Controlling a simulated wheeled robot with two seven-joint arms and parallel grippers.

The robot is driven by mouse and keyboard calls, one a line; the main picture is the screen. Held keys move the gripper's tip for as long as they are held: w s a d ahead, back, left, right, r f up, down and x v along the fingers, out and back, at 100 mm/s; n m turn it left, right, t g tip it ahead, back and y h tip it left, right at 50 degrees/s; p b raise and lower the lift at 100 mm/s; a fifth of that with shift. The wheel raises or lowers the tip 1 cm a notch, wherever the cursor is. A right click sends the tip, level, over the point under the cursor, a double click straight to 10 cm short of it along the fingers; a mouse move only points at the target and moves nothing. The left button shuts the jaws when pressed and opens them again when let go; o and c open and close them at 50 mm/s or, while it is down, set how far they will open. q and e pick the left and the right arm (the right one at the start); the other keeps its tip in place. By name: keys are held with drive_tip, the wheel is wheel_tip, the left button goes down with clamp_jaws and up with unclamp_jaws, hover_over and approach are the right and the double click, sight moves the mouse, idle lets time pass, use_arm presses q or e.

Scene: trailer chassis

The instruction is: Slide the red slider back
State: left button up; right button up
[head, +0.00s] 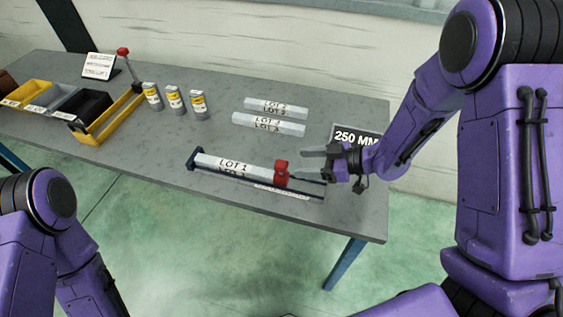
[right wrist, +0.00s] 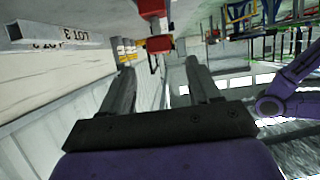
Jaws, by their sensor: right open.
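The red slider (head: 282,173) sits on a dark rail (head: 195,165) near the table's front edge, at the right end of a pale bar marked LOT 1 (head: 235,163). My right gripper (head: 299,165) is open and comes in from the right, its fingers pointing left, with the tips close beside the slider. In the right wrist view the slider (right wrist: 154,12) lies ahead of the open fingertips (right wrist: 160,65), partly cut off by the top edge. I cannot tell whether a finger touches it. My left gripper is out of view; only part of its arm shows at lower left.
Pale bars marked LOT 2 (head: 276,107) and LOT 3 (head: 268,124) lie behind the rail. A 250 MM sign (head: 357,137) stands near my right gripper. Several yellow-labelled cans (head: 175,98) and bins (head: 92,108) are at left. Table between is clear.

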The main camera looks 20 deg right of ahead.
sight(282, 163)
drive_tip(key=p+x, duration=0.1)
drive_tip(key=x, duration=0.6)
drive_tip(key=shift+a, duration=0.2)
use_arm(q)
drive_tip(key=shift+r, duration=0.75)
use_arm(e)
drive_tip(key=shift+w, duration=0.2)
